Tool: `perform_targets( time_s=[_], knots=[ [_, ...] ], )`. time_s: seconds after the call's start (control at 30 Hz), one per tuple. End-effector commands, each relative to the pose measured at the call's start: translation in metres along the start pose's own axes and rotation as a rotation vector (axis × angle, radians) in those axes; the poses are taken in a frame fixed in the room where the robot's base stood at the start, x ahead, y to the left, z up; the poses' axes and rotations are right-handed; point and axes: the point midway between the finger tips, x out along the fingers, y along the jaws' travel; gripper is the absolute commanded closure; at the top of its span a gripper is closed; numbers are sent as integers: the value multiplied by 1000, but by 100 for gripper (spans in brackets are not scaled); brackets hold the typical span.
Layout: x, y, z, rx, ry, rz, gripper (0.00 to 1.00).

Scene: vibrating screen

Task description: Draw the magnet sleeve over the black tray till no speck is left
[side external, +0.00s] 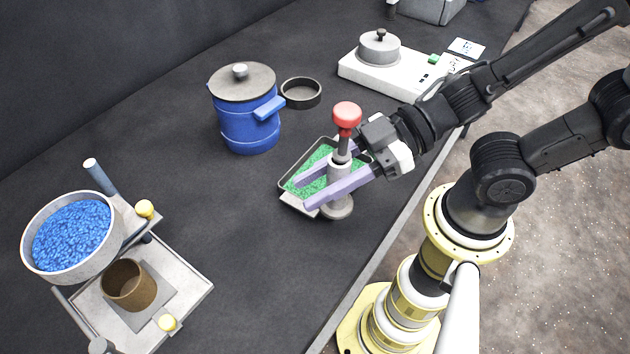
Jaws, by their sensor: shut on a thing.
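The sleeve stands at the near right part of the black tray (284,180), a shallow tray with a dark rim. Green granules (318,163) lie in the tray. The fingers and sleeve hide part of the tray. I cannot tell whether the foot touches it, and single specks are too small to make out.
A blue lidded pot (246,125) and a small dark round dish (301,93) stand behind the tray. A white scale (385,78) is at the back. At left, a sieve (29,258) of blue granules stands above a metal frame with a brown cup (128,286).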

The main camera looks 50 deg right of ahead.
Motion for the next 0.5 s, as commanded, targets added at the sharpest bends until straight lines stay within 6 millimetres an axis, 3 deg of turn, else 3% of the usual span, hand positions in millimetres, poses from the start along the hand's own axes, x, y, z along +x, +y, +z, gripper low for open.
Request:
perform_targets(
  time_s=[0.1,0.13,0.3,0.5],
  knots=[
    [0,0,-1,-1,2,0,100],
    [0,0,-1,-1,2,0,70],
    [0,0,-1,-1,2,0,100],
    [0,0,-1,-1,2,-2,100]
  ],
)
